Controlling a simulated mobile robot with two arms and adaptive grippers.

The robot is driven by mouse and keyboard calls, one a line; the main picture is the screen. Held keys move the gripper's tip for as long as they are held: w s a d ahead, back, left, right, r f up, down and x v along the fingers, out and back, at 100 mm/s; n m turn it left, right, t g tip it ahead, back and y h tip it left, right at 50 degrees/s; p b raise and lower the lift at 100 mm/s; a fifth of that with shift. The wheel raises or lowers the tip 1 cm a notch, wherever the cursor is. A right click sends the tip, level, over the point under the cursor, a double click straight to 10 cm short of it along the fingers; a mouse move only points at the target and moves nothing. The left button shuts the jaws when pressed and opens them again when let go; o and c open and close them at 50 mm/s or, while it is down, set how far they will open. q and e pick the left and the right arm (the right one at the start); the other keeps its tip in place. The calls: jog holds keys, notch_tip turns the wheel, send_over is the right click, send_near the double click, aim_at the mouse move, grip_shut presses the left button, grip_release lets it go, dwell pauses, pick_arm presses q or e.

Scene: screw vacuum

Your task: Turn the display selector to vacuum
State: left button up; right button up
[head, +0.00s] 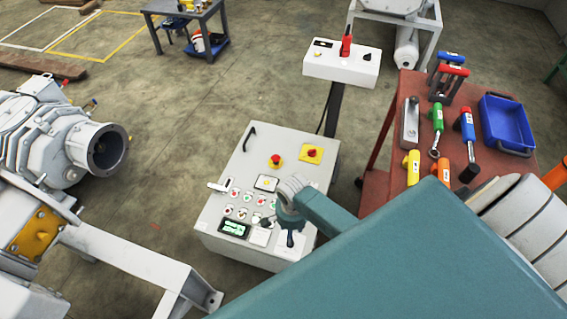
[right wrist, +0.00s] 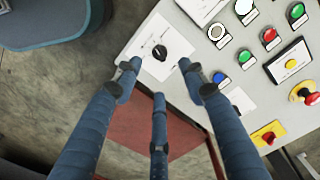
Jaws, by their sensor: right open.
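The control box (head: 267,158) stands on the floor in the middle of the head view, with its sloped panel of buttons facing up. A small lit display (head: 234,228) sits at its lower left. In the right wrist view a black selector knob (right wrist: 159,52) sits on a white label plate (right wrist: 140,47); its markings are too small to read. My right gripper (head: 289,238) is over the lower right of the panel. In the wrist view its three blue fingers (right wrist: 158,80) are spread and empty, with the knob just beyond the tips. My left gripper is not in view.
A red table (head: 395,150) with tools and a blue tray (head: 507,124) stands right. A white pedestal panel (head: 342,66) is behind. A grey machine (head: 60,140) stands left.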

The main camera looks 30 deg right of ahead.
notch_tip(320, 180, down, 10)
jog(key=b, duration=0.2)
jog(key=shift+r+b, duration=0.2)
jog(key=shift+b, duration=0.15)
grip_shut()
